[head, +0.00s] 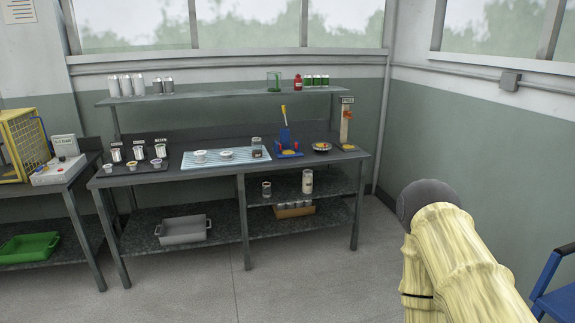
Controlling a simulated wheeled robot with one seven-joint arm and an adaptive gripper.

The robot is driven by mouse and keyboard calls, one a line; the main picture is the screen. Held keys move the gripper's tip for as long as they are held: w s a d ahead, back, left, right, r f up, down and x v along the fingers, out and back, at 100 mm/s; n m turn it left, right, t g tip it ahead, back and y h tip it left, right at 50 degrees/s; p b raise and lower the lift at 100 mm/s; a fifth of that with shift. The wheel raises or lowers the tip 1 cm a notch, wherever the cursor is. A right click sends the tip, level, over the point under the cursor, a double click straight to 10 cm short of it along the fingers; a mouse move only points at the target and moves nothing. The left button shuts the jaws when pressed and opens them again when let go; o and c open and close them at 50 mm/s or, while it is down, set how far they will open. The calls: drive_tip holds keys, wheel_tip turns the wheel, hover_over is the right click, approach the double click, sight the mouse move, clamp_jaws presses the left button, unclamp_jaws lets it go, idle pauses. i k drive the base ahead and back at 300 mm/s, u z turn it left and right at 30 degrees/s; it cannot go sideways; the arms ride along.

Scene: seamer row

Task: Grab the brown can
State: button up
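No can shows a plainly brown colour at this distance. A small can (267,188) with a dark, possibly brownish band stands on the bench's middle shelf, left of a taller pale container (307,181). A brown box (280,212) below it holds several grey cans. On the bench top, a dark-labelled jar or can (257,147) stands at the right end of a pale blue ribbed mat (187,163). My arm, in a yellow sleeve, fills the lower right, well away from the bench. My gripper is not visible.
The bench (244,205) carries a blue hand device (285,147), a round dish (322,147) and small labelled cups at left. An upper shelf (220,95) holds more cans. A blue chair (556,285) stands at right. The floor before the bench is clear.

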sight(256, 146)
drive_tip(key=u, duration=0.2)
drive_tip(key=i, duration=1.65)
drive_tip(key=u, duration=0.3)
